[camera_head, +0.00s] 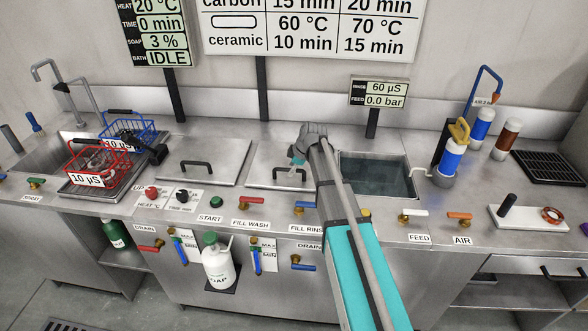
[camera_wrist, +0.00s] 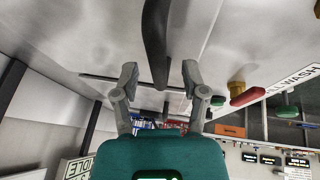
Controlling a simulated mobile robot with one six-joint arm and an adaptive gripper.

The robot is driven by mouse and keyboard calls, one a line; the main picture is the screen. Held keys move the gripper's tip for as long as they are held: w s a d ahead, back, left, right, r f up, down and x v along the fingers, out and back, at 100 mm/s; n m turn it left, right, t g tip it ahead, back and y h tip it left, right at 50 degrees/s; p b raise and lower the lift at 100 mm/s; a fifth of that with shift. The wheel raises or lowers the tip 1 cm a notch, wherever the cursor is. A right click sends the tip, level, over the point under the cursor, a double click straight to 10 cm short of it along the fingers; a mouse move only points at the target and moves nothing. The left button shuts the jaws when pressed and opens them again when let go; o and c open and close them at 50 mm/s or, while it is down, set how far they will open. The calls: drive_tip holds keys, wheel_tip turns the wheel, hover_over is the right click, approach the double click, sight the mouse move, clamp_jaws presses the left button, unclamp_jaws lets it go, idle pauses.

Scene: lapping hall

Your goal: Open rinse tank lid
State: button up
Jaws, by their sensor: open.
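Two steel lids with black handles lie flat in the counter in the head view. The right lid (camera_head: 265,161), behind the FILL RINSE label, sits just left of an open basin of dark water (camera_head: 375,178). Its handle (camera_head: 290,172) is partly beside my gripper (camera_head: 299,158). The left lid (camera_head: 224,155) has its own handle (camera_head: 197,164). In the wrist view my open gripper (camera_wrist: 160,82) has one finger on each side of a dark handle (camera_wrist: 157,38) above a steel lid (camera_wrist: 95,28). I cannot tell whether the fingers touch the handle.
Red (camera_head: 100,163) and blue (camera_head: 130,128) wire baskets stand at the left, by the sink. Valve knobs line the front edge. The sign posts (camera_head: 262,90) rise behind the lids.

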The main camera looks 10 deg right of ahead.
clamp_jaws()
drive_tip(key=shift+d, duration=0.5)
drive_tip(key=shift+a, duration=0.35)
drive_tip(key=shift+w+a+r+p, duration=0.1)
drive_tip(key=shift+a+r+p, duration=0.15)
drive_tip(key=shift+a+p, duration=0.1)
drive_tip(key=shift+r, duration=0.1)
drive_tip(key=shift+w, duration=0.1)
